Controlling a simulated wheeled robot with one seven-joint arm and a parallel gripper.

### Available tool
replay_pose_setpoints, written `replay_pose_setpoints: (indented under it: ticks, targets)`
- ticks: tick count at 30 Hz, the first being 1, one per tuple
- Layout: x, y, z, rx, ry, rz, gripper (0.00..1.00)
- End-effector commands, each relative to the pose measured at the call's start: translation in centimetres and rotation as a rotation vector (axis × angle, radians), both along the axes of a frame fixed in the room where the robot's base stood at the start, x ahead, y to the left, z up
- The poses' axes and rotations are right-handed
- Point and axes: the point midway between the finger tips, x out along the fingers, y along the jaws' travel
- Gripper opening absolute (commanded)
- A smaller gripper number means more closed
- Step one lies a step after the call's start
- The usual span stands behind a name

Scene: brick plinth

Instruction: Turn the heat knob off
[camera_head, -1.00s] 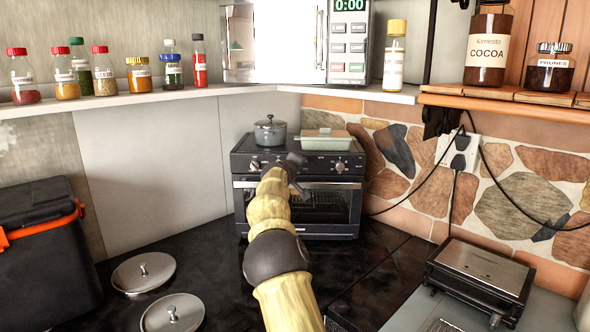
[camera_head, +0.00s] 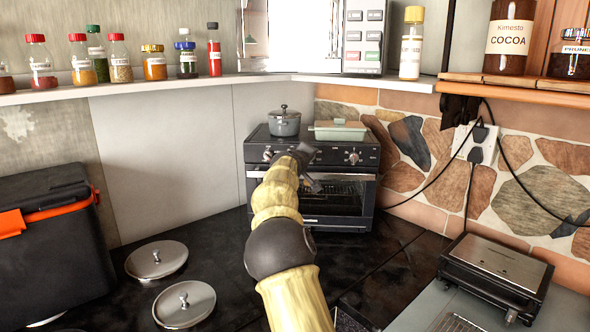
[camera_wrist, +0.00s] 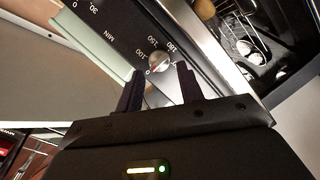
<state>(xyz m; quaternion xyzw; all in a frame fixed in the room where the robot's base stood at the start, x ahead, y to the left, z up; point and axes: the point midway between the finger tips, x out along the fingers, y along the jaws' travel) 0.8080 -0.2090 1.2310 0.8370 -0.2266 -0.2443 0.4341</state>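The small oven (camera_head: 340,213) stands on the dark counter in the corner. A silver knob (camera_wrist: 159,60) shows on its black panel in the wrist view, beside the printed marks 100, 150 and 180. My gripper (camera_wrist: 160,70) is open, with one finger on each side of the knob and the knob near the fingertips. I cannot tell whether the fingers touch it. In the head view, my gripper (camera_head: 308,166) is in front of the oven and hides part of its panel. Another knob (camera_head: 354,157) shows on the panel's right, and one (camera_head: 267,155) on its left.
A grey pot (camera_head: 284,123) and a pale green dish (camera_head: 338,132) sit on the oven. Two lids (camera_head: 184,303) lie on the counter at left, near a black cooler (camera_head: 50,250). A grill (camera_head: 495,270) is at right. Spice jars line the shelf above.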

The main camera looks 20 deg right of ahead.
Motion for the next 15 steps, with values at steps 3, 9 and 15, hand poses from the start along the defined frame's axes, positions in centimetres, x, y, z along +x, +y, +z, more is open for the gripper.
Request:
replay_pose_setpoints:
  ticks: [3, 9, 15]
  targets:
    - [-1.7, 1.5, 0.1, -0.001, -0.001, 0.003, 0.38]
    - [-4.4, 3.5, 0.8, 0.001, 0.0, 0.001, 0.38]
    - [-6.8, 5.3, 1.5, 0.002, 0.0, 0.002, 0.38]
